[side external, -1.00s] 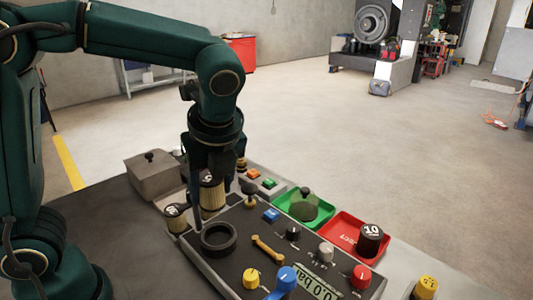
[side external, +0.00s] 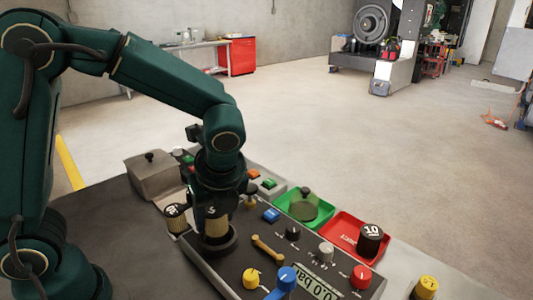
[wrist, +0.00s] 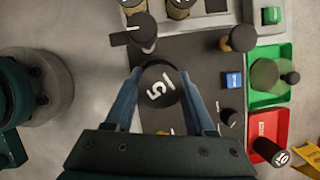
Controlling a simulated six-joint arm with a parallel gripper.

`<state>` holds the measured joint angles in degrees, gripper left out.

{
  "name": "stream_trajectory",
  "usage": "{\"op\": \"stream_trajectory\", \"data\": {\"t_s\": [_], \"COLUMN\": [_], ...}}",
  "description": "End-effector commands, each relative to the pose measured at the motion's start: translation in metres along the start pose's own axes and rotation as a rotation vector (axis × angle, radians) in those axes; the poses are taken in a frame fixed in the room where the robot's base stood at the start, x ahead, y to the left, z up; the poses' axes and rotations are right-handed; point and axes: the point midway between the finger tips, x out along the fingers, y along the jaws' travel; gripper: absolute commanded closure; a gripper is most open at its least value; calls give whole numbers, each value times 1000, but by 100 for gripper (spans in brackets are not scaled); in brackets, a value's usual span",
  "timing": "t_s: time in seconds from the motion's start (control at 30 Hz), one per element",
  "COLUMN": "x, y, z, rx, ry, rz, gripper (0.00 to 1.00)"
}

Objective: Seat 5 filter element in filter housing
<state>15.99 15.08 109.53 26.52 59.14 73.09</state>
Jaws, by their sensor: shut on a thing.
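The 5 filter element (side external: 216,226), with a black cap marked 5 and a tan pleated body, stands upright at the filter housing (side external: 232,246), a black ring on the dark panel. Its lower end is at or inside the ring; I cannot tell how deep it sits. My gripper (side external: 213,205) is shut on the element, above the ring. In the wrist view my gripper (wrist: 160,97) has its two blue fingers on either side of the element's black cap (wrist: 158,86). The cap hides the housing there.
Another tan element (side external: 176,220) stands to the left. A black element marked 10 (side external: 370,238) is in the red tray (side external: 340,226). A green tray (side external: 325,215) holds a domed thing.

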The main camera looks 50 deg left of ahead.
Motion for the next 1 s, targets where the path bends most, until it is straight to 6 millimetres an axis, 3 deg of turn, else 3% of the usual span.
{"op": "stream_trajectory", "data": {"t_s": [1.0], "x": [8], "y": [0], "z": [-3], "rx": [1], "ry": [0], "rz": [1], "gripper": [100]}}
